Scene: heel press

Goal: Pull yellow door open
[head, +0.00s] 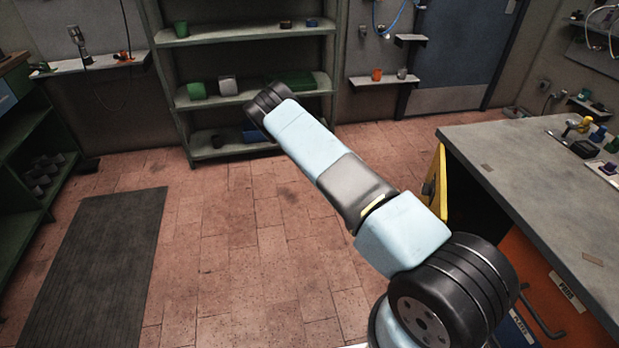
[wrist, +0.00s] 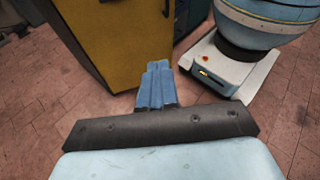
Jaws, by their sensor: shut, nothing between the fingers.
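The yellow door (head: 437,185) stands out at an angle from the front of the workbench in the head view, with a dark gap beside it. It is at least partly open. In the wrist view a broad face of the yellow door (wrist: 118,38) fills the upper left, with a dark fitting at its right edge. My gripper (wrist: 157,70) shows there with its blue fingers together and empty, in front of the door's lower right part. I cannot tell whether the fingertips touch the door. The gripper does not show in the head view.
The grey workbench (head: 520,150) carries small items at its right. An orange drawer front (head: 535,285) with a bar handle is below its top. A green shelf unit (head: 250,35) stands at the back. A dark mat (head: 105,270) lies left; the tiled floor between is clear.

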